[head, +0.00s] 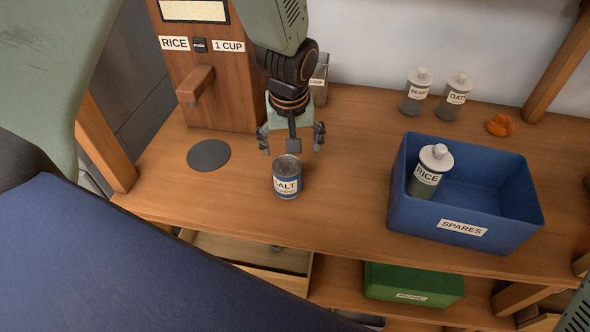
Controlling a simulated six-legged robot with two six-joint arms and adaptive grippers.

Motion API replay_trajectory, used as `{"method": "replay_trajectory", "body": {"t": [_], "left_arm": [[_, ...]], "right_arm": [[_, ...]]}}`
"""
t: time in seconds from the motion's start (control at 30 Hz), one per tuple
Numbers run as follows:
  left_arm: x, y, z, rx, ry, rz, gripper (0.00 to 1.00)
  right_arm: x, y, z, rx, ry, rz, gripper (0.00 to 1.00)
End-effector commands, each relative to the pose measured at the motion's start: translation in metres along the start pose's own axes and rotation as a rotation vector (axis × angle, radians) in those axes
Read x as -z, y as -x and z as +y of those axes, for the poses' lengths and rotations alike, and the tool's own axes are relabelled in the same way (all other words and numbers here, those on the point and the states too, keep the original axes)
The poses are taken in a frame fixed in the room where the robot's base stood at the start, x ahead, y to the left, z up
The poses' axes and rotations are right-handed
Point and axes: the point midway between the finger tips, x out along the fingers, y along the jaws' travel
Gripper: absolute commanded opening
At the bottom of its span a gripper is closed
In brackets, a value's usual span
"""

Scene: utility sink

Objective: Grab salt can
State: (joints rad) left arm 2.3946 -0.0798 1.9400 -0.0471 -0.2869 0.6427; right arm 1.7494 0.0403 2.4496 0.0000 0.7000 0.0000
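The salt can (287,184) is a small blue can with a white SALT label and a grey top. It stands upright on the wooden counter (340,205), left of the blue bin. My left gripper (292,143) points down just above and behind the can. Its fingers are spread apart with nothing between them, and it looks clear of the can, though the exact gap is hard to tell. My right gripper is not in view.
A blue SPARES bin (510,220) holds a RICE bottle (427,176). BEAN (416,95) and OATS (456,97) bottles and an orange object (500,125) stand behind. A wooden RICE dispenser (222,85) and dark disc (209,155) are at left. A green bin (415,283) sits below.

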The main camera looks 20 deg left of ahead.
Motion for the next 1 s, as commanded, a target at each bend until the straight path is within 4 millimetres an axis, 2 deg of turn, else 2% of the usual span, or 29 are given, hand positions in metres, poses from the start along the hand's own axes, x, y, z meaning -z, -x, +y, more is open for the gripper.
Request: {"method": "replay_trajectory", "body": {"t": [0.13,0.27,0.57,0.83,1.0], "left_arm": [[-0.011,0.001,-0.011,0.044,0.072,-0.049,0.86],[-0.014,-0.002,-0.014,0.053,0.107,-0.058,0.86],[-0.016,-0.032,-0.015,0.052,0.107,-0.058,0.86],[-0.017,-0.068,-0.016,0.051,0.105,-0.057,0.86],[-0.016,-0.077,-0.016,0.049,0.104,-0.055,0.86]], "right_arm": [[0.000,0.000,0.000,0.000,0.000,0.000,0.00],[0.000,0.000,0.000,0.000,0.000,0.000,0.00],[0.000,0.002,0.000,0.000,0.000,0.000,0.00],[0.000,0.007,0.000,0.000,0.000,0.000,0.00],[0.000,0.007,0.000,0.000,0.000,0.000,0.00]]}}
